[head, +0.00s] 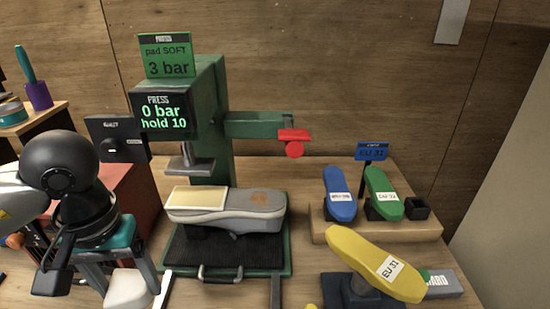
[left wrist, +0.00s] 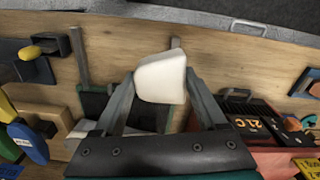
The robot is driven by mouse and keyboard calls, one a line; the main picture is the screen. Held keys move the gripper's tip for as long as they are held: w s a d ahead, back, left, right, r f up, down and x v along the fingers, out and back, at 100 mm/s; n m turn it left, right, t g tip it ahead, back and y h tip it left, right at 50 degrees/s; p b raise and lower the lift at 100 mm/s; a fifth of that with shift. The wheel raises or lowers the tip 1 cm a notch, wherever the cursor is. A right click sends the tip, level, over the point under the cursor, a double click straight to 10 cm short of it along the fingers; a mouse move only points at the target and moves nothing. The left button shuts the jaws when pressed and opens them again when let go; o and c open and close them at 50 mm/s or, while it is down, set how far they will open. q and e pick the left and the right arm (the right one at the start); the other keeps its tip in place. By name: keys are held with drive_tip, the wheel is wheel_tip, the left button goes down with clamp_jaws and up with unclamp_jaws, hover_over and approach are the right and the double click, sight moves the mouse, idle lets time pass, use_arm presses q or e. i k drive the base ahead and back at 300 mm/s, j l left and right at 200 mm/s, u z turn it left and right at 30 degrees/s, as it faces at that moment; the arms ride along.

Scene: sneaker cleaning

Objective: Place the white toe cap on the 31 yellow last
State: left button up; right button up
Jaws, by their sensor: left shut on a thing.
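The white toe cap (head: 128,289) is held between the fingers of my left gripper (head: 125,276), low at the left in the head view. The left wrist view shows the cap (left wrist: 161,78) upright between the two fingertips (left wrist: 160,88). The yellow last (head: 372,262), labelled EU 31, sits tilted on a dark stand (head: 355,293) at the lower right of the head view. My left gripper is well to the left of it, with the press between them. The yellow last's toe carries no cap that I can see. My right gripper is in neither view.
The green press (head: 215,110) stands in the middle, with a grey shoe (head: 235,208) on its black pad. A red knob (head: 294,143) sticks out right. A blue last (head: 340,195) and green last (head: 384,194) stand on a wooden block behind the yellow one.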

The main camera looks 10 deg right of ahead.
sight(374, 257)
drive_tip(key=l+z, duration=0.35)
drive_tip(key=l, duration=1.1)
